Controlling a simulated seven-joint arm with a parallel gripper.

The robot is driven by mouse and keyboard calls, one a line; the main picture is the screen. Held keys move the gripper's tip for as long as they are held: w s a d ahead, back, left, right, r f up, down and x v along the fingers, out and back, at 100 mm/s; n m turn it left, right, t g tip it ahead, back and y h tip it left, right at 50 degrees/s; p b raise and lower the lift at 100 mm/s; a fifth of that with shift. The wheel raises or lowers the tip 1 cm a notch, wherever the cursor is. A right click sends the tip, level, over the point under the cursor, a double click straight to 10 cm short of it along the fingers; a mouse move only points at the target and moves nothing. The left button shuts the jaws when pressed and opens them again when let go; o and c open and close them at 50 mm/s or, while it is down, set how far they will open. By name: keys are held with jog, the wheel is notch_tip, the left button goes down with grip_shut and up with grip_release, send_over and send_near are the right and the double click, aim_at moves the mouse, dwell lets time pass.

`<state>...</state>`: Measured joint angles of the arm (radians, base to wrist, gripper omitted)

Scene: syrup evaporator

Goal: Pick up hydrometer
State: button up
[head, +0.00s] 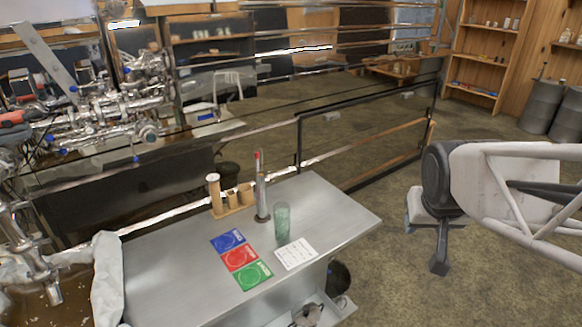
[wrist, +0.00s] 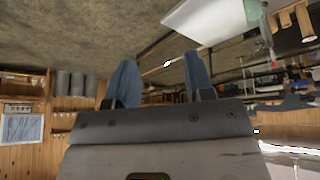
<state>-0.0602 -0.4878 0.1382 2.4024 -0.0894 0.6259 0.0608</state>
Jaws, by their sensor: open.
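The hydrometer (head: 257,161) shows as a thin upright stem with a red upper part. It stands in a tall metal cup (head: 262,197) on the steel table, and its lower part is hidden inside. The cup also shows in the wrist view (wrist: 267,30), where the scene appears upside down. My gripper (head: 424,243) is to the right of the table in the head view, well apart from the cup. In the wrist view its two blue-grey fingers (wrist: 160,65) are spread with nothing between them.
On the steel table (head: 170,275) a greenish glass (head: 282,222) stands close to the cup. A wooden rack (head: 232,205) is to its left. Blue, red (head: 239,257) and green cards and a white card (head: 295,254) lie in front. A dark railing (head: 365,180) runs behind.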

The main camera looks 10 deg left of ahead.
jog(key=w+a+n+t+y, duration=0.15)
jog(key=w+a, duration=0.25)
jog(key=w, duration=0.5)
jog(key=w+a+n+t, duration=0.15)
jog(key=w+a, duration=0.25)
jog(key=w, duration=0.5)
jog(key=n+t+y, duration=0.3)
jog(key=t+y, duration=0.1)
jog(key=y, duration=0.2)
send_near(257, 156)
jog(key=w+d+r, duration=0.1)
jog(key=d+r, duration=0.4)
jog(key=d, duration=0.7)
jog(key=w+a+f+n+y, duration=0.1)
jog(key=a+f+y, duration=0.1)
jog(key=a, duration=0.2)
jog(key=w+a+f+n+y, duration=0.1)
jog(key=a+f, duration=0.2)
jog(key=a, duration=0.1)
jog(key=w+a+f+y, duration=0.1)
jog(key=a+f+y, duration=0.1)
jog(key=a, duration=0.3)
jog(key=shift+w+f+n+y, duration=0.3)
jog(key=shift+f+n+y, duration=0.1)
jog(key=shift+f, duration=0.1)
jog(key=shift+a, duration=0.1)
jog(key=shift+x, duration=1.2)
jog(key=shift+w+a, duration=0.1)
